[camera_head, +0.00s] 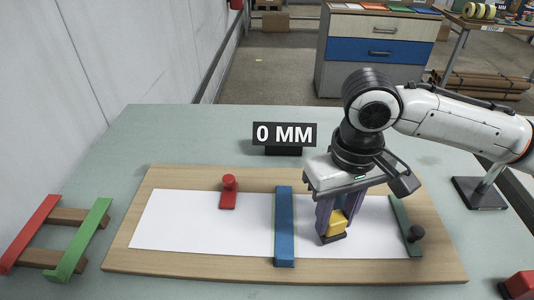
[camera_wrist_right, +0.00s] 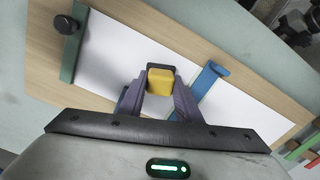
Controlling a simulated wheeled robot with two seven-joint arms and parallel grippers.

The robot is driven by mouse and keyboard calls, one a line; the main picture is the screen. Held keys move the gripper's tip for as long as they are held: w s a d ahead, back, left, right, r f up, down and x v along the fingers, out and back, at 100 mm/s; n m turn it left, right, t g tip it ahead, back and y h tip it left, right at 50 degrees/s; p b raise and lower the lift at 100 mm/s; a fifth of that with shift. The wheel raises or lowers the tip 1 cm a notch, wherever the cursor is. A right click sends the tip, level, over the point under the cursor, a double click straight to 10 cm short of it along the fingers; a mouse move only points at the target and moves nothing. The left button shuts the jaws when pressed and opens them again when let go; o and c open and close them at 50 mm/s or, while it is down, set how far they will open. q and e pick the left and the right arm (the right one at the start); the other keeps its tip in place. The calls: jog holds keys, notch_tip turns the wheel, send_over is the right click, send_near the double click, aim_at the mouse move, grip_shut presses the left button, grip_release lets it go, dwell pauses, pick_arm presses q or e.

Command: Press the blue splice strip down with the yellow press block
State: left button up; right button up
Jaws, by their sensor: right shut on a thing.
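The blue splice strip (camera_head: 284,226) lies across the white paper (camera_head: 190,222) near the middle of the wooden board; it also shows in the right wrist view (camera_wrist_right: 211,77), partly hidden by a finger. My right gripper (camera_head: 334,226) is shut on the yellow press block (camera_head: 337,222), which has a dark base. The block is to the right of the strip, apart from it, low over the paper; I cannot tell whether it touches the paper. In the right wrist view the block (camera_wrist_right: 160,81) sits between the fingertips. My left gripper is not in view.
A red knobbed piece (camera_head: 228,192) is on the paper at left, and a green bar with a dark knob (camera_head: 406,226) crosses its right end. A "0 MM" sign (camera_head: 284,135) stands behind the board (camera_head: 300,278). A red-and-green rack (camera_head: 58,238) is at far left.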

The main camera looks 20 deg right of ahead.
jog(key=n, duration=0.1)
jog(key=w+a+r+n, duration=0.1)
jog(key=n, duration=0.1)
jog(key=shift+w+p, duration=0.25)
jog(key=shift+p, duration=0.1)
jog(key=n, duration=0.2)
jog(key=a+r+n+p, duration=0.1)
jog(key=n, duration=0.2)
jog(key=w+n, duration=0.1)
jog(key=n, duration=0.1)
jog(key=shift+a+r+n, duration=0.25)
jog(key=shift+r+n, duration=0.05)
jog(key=shift+r, duration=0.1)
pick_arm(q)
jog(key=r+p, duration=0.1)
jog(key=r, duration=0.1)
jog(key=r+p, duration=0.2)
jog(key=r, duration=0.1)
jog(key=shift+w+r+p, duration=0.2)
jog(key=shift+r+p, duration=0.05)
jog(key=shift+p, duration=0.05)
pick_arm(e)
jog(key=w+a+r+n, duration=0.1)
jog(key=a+r+n, duration=0.1)
jog(key=n, duration=0.8)
jog(key=w+a+r+n, duration=0.2)
jog(key=a+n, duration=0.1)
jog(key=n, duration=0.8)
